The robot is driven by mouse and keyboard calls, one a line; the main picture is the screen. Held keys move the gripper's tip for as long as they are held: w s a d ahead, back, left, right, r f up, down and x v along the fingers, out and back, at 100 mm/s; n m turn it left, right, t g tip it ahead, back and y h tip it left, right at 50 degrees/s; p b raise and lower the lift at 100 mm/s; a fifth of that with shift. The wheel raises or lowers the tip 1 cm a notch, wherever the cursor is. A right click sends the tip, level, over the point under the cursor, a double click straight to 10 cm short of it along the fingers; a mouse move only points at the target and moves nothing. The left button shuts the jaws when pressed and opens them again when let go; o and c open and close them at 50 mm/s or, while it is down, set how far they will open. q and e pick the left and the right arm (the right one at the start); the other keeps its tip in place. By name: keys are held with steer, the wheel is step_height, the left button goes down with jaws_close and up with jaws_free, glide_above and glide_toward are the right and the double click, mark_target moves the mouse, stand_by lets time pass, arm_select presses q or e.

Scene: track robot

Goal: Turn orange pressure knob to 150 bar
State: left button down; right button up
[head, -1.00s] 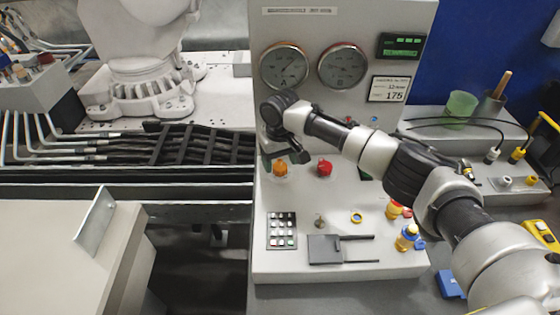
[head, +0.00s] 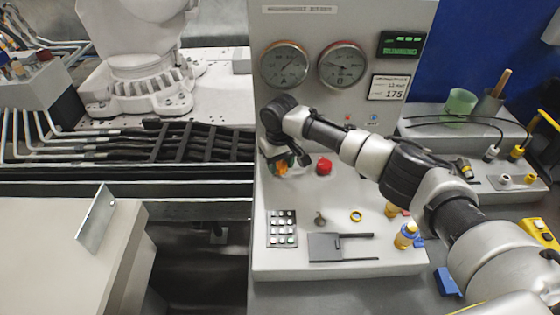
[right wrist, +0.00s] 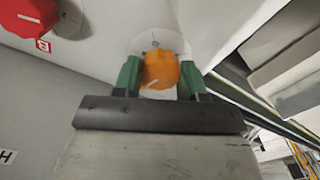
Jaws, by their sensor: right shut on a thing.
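The orange pressure knob (head: 281,169) sits on the grey panel (head: 385,262), below the left gauge. In the right wrist view the orange knob (right wrist: 160,70) lies between the two green fingers of my right gripper (right wrist: 160,80), which is shut on it. In the head view my right gripper (head: 283,158) partly covers the knob. Gauge A (head: 284,65) and gauge B (head: 343,66) stand above, with dark needles; their exact readings are too small to tell. A label (head: 390,88) reads 175. My left gripper is not in view.
A red knob (head: 324,166) is just right of the orange one and also shows in the right wrist view (right wrist: 28,14). A keypad (head: 282,229), a dark plate (head: 326,247) and yellow-blue fittings (head: 407,236) are lower on the panel. A green cup (head: 461,103) stands at right.

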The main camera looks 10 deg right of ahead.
mark_target(280, 164)
steer(key=shift+r+n+p, duration=0.15)
steer(key=shift+n+p, duration=0.35)
steer(key=shift+n, duration=1.2)
steer(key=o, duration=0.9)
step_height(280, 164, up, 11)
steer(key=shift+f+b, duration=0.2)
steer(key=shift+b, duration=0.55)
